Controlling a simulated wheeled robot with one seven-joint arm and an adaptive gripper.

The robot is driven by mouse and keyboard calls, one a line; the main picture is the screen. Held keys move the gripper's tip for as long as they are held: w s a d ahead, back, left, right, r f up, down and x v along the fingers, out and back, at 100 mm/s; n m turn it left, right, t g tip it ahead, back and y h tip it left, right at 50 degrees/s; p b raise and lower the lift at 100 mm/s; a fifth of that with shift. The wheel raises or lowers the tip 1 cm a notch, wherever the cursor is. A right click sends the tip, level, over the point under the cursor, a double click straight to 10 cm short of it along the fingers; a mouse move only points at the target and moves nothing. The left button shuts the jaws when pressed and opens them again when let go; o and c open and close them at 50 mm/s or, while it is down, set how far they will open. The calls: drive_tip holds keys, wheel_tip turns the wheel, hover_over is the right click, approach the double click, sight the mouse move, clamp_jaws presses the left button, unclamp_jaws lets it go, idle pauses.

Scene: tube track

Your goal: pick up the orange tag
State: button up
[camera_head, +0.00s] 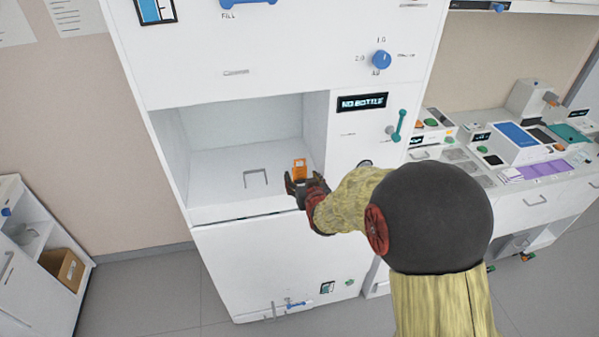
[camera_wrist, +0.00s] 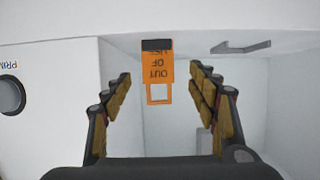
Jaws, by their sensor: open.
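The orange tag (camera_head: 300,169) is in the open white recess of the tall cabinet, near its right side, just beyond my gripper. In the wrist view the tag (camera_wrist: 158,70) shows upside-down lettering reading "OUT OF USE", a dark band at one end and a square opening at the other. My gripper (camera_head: 305,184) is at the front of the recess. In the wrist view its two fingers (camera_wrist: 160,95) are spread wide, one on each side of the tag, with clear space between. Nothing is held. I cannot tell the exact depth gap to the tag.
A grey bracket-shaped handle (camera_head: 255,177) stands on the recess floor (camera_head: 220,200) left of the tag. The recess's right wall is close to my gripper. A "NO BOTTLE" display (camera_head: 362,102) and a teal lever (camera_head: 398,126) are on the panel to the right. A counter with devices (camera_head: 520,142) stands further right.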

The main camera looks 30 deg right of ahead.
sight(300, 172)
drive_tip(key=shift+x, duration=3)
drive_tip(key=shift+d+r, duration=0.1)
drive_tip(key=shift+c, duration=0.8)
drive_tip(key=c, duration=0.9)
